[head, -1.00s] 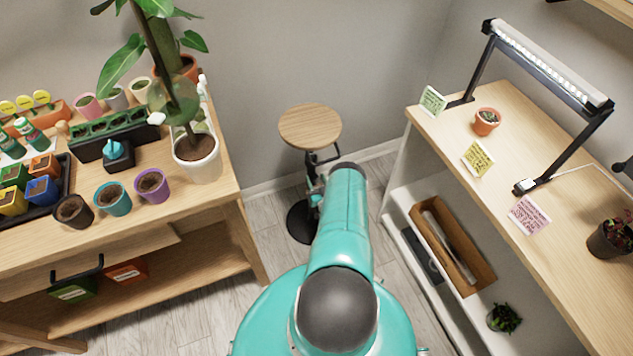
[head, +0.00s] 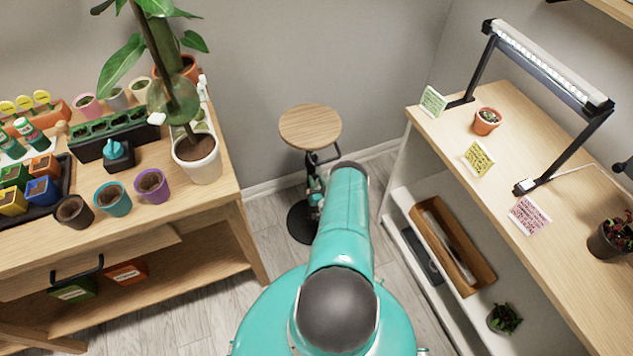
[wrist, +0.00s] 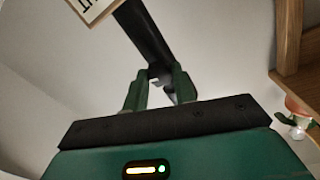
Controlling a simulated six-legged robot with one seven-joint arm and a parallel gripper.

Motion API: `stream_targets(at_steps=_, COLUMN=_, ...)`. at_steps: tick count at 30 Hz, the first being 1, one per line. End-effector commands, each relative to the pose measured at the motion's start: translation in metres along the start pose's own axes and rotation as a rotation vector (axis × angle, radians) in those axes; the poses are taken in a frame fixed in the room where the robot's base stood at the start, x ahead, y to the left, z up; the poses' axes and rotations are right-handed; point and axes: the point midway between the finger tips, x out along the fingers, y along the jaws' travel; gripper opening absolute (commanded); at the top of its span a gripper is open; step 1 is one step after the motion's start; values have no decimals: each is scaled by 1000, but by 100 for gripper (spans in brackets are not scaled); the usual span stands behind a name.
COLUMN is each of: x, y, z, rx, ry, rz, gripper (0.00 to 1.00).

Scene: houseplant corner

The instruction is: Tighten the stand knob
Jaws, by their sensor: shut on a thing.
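The stand has a round wooden top (head: 310,127) on a dark post and a round black base (head: 302,222), and stands upright on the floor between the two benches. In the wrist view its dark post (wrist: 146,36) runs diagonally behind my fingers. My gripper (wrist: 158,88) has two green fingers on either side of a small dark part at the post, the stand knob (wrist: 155,75). It is shut on the knob, which is mostly hidden between the fingers. In the head view my teal arm covers much of the gripper and part of the base.
The left bench (head: 222,205) holds a tall plant in a white pot (head: 203,166) near its right edge. The right bench (head: 455,120) carries a lamp (head: 548,62), a small terracotta pot (head: 486,122) and note cards. Bare floor lies around the stand.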

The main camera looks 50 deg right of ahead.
Motion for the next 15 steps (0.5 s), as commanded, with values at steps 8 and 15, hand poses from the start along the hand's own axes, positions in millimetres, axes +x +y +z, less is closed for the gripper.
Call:
stream_targets(at_steps=8, x=0, y=0, z=-1, rx=239, ry=-15, rz=3, gripper=4)
stream_targets(at_steps=15, x=0, y=0, z=-1, rx=468, ry=-27, rz=6, gripper=4)
